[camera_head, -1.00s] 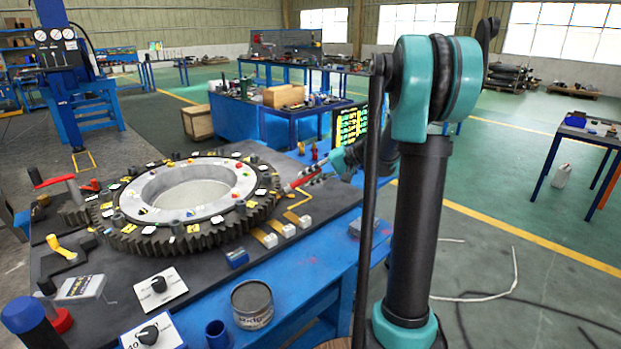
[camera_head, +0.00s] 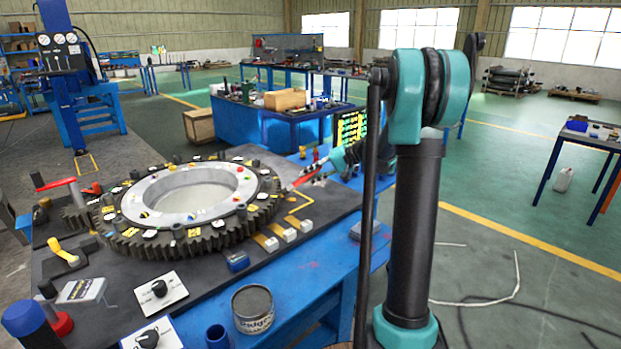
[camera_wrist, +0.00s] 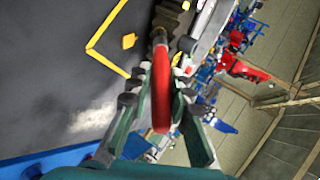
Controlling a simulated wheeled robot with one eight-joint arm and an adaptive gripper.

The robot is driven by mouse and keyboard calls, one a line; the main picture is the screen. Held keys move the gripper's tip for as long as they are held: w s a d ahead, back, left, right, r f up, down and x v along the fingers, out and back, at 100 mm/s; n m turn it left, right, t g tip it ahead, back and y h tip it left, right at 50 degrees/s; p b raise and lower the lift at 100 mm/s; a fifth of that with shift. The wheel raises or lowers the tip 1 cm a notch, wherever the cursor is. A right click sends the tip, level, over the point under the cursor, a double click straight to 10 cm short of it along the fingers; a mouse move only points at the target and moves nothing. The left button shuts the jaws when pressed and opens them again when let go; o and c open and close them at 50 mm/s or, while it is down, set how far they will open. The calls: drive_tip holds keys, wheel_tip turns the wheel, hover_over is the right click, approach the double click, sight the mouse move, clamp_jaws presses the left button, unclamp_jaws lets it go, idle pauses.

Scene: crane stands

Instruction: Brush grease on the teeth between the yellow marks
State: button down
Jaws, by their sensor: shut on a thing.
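The ring gear (camera_head: 135,242) lies flat on the dark bench top, with dark teeth around its rim and several yellow and white tags on its upper face. My gripper (camera_head: 318,174) is at the gear's right side. It is shut on a red-handled brush (camera_wrist: 161,88), which points toward the gear. In the wrist view, my gripper (camera_wrist: 158,98) has its fingers on both sides of the red handle. The brush's far end is close to the dark teeth (camera_wrist: 174,18); I cannot tell whether it touches them. Grease on the teeth cannot be made out.
A round tin (camera_head: 253,309) stands on the blue front of the bench (camera_head: 310,270). Dial boxes (camera_head: 160,291), small white blocks (camera_head: 289,235) and a red-handled lever (camera_head: 57,183) stand around the gear. A yellow line (camera_head: 303,204) marks the bench right of it.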

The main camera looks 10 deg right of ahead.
drive_tip(key=shift+w, duration=3.55)
drive_tip(key=s, duration=1.1)
drive_tip(key=shift+s, duration=0.2)
drive_tip(key=d, duration=0.6)
drive_tip(key=shift+s, duration=0.2)
drive_tip(key=shift+d, duration=0.15)
drive_tip(key=d, duration=0.2)
drive_tip(key=shift+s+d, duration=0.1)
drive_tip(key=shift+d, duration=0.25)
